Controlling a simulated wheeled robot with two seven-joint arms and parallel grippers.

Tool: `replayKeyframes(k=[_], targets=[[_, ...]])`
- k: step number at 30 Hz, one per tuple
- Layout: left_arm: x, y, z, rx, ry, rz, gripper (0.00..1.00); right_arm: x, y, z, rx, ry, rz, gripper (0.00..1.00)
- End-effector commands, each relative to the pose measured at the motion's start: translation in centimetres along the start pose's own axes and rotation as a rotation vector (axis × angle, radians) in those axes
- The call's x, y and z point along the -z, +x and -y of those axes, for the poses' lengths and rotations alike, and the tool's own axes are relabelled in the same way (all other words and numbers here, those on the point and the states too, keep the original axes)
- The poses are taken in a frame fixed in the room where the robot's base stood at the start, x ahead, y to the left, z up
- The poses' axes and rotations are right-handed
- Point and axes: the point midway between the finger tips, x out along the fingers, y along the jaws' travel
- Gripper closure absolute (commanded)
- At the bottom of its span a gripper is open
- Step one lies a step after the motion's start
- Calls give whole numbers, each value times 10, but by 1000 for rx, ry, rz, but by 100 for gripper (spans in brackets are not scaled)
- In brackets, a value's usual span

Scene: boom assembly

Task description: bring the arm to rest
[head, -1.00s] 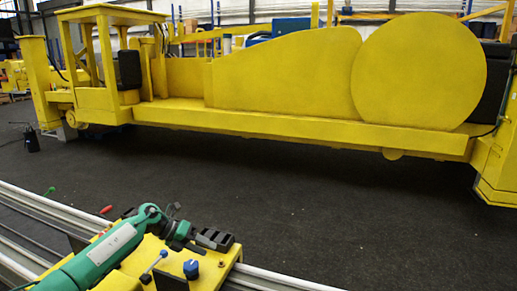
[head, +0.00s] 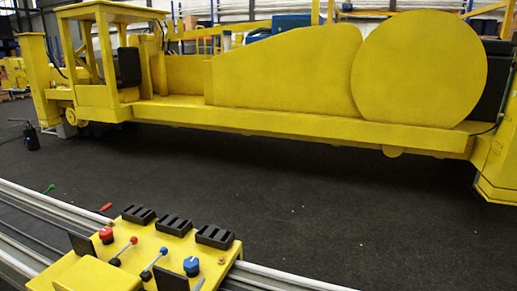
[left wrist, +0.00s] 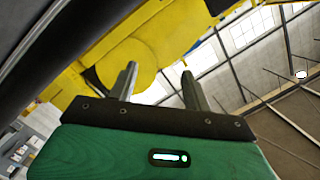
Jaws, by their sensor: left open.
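My left gripper (left wrist: 158,85) shows in the left wrist view with its two grey fingers apart and nothing between them. Its green body (left wrist: 110,150) fills the bottom of that view, with the yellow machine, windows and floor behind it. Neither of my arms shows in the head view. A yellow control panel (head: 150,240) sits at the bottom left of the head view, uncovered. It carries a red knob (head: 106,234), a blue knob (head: 191,265), levers with red and blue tips, and black ribbed blocks (head: 175,225).
A large yellow machine (head: 300,125) stands across the dark floor (head: 330,200). Silver rails (head: 50,208) run under the panel. A red-handled tool (head: 106,207) and a green-handled one (head: 50,188) lie by the rails. The floor between panel and machine is clear.

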Motion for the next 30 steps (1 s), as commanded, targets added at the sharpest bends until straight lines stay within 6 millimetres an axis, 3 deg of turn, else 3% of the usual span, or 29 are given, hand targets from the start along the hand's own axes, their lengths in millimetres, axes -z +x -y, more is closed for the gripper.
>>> replayKeyframes(k=[3, 9, 15, 28, 30], targets=[[-38, -48, -14, -46, -167, 214, 50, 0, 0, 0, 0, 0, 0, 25], [-89, -144, -40, -156, -410, 570, 50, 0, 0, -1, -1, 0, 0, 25], [-110, -224, -58, -259, -550, 815, 50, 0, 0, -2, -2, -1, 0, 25], [-111, -340, -75, -420, -696, 1126, 50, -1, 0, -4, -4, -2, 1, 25], [-126, -328, -89, -419, -690, 1124, 50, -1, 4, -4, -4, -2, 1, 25]])
